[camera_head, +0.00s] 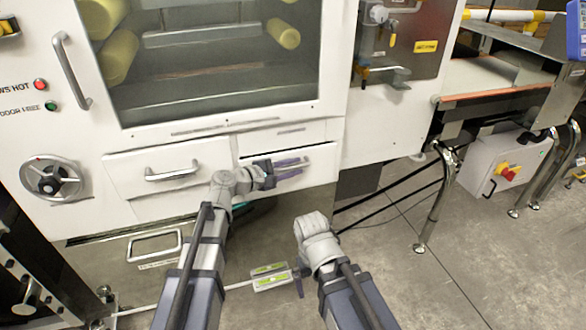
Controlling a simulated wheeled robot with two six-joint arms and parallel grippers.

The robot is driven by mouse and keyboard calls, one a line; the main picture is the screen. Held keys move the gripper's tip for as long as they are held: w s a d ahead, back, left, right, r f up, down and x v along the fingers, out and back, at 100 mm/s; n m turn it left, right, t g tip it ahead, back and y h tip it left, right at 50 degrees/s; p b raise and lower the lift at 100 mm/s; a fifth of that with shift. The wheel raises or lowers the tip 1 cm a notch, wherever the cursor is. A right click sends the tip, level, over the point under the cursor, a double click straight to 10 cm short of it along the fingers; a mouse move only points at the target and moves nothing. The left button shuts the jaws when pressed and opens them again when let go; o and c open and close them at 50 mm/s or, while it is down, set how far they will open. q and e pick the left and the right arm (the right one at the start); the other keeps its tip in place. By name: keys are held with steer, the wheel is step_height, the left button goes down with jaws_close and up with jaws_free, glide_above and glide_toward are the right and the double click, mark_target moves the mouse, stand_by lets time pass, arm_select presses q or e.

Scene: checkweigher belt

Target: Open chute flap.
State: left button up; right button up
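A white front panel (323,158) sits low on the machine, right of a drawer with a bar handle (172,173). No label that I can read says which panel is the chute flap. My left gripper (294,168) is in front of the right-hand panel, its two dark fingers apart and pointing right. It partly covers this panel. I cannot tell whether the fingers touch it or have a handle between them. My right arm's wrist (318,240) is bent over the floor to the lower right.
A large glass door with a vertical handle (70,72) is above the drawers. A handwheel (52,180) is at left. A low metal panel with a handle (155,245) is below.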

arm_select(q)
jaws_close()
stand_by(1.4)
